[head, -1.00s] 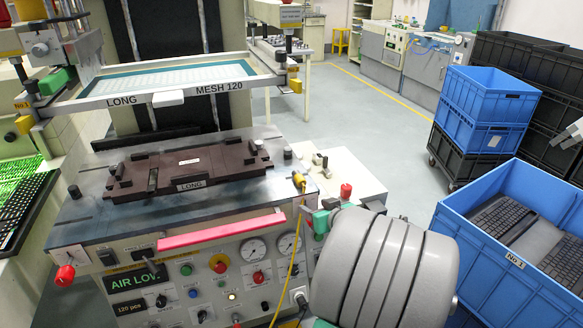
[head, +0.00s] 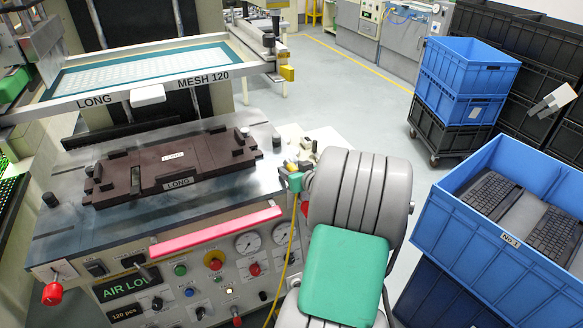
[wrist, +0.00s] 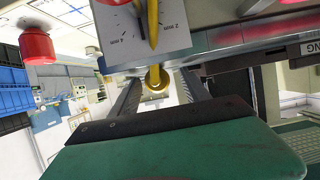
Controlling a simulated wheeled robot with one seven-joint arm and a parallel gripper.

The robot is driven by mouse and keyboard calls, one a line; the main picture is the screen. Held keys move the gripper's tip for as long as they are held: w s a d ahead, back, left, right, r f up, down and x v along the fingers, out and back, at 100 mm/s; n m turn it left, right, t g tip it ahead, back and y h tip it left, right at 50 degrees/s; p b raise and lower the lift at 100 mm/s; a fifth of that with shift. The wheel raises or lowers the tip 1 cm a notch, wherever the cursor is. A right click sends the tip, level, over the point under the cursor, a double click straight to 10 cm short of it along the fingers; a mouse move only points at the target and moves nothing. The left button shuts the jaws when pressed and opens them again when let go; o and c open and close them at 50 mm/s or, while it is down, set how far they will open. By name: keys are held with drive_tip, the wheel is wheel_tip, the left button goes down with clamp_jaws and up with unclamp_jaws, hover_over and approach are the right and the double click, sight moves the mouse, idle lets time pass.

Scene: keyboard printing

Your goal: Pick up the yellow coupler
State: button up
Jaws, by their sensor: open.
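The yellow coupler (wrist: 154,77) shows in the wrist view as a round yellow ring between the far ends of my gripper's two fingers (wrist: 158,84). The fingers are apart, and nothing is held between them. I cannot tell whether either finger touches the coupler. In the head view the coupler (head: 291,166) is a small yellow spot at the right front corner of the printing machine (head: 105,225). A yellow hose (head: 290,250) hangs below that corner. My gripper (head: 294,172) is right at that corner, with its tips largely hidden in the head view.
A red knob (wrist: 37,46) and a dial plate (wrist: 145,30) are close to the fingers in the wrist view. A pink-red bar (head: 215,232) runs along the machine front. A blue crate of keyboards (head: 470,215) stands right of my arm.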

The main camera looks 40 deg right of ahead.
clamp_jaws()
idle(0.6)
